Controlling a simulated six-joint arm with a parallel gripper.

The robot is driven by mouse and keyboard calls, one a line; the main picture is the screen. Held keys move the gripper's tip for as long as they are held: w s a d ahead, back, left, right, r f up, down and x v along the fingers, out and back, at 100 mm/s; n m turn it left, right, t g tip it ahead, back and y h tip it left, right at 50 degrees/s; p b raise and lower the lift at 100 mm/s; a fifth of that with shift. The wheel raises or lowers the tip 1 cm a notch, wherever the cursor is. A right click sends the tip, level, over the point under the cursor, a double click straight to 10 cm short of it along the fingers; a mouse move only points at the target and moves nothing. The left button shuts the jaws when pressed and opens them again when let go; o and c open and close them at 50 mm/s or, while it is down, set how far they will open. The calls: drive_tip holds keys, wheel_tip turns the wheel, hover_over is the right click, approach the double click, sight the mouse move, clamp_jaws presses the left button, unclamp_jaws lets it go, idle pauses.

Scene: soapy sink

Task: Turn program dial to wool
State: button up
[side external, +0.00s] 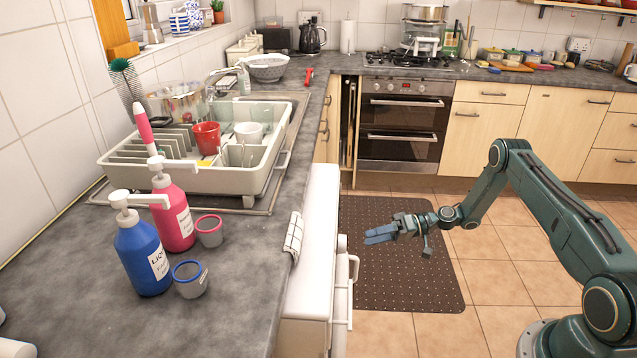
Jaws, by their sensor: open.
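A white appliance (312,255), seen nearly edge-on, stands under the counter's right edge. Its front faces right, toward my arm, and a white door or handle part (347,285) sticks out from it. I cannot make out a program dial or any wool marking, because the front is turned away from this view. My gripper (370,236) has blue fingers that point left toward the appliance front. It is open and empty, held in the air over the dark mat, apart from the appliance.
The grey counter (225,290) holds blue and pink pump bottles (143,255), two small cups (190,278) and a dish rack (185,178). A checked cloth (294,236) hangs at its edge. A dotted mat (400,285) covers open floor. An oven (403,125) stands behind.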

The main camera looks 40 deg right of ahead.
sight(342, 244)
drive_tip(key=x, duration=0.6)
drive_tip(key=shift+w+a+f, duration=0.15)
drive_tip(key=shift+w+a, duration=0.05)
drive_tip(key=shift+a, duration=0.1)
drive_tip(key=shift+c, duration=0.2)
drive_tip(key=c, duration=1)
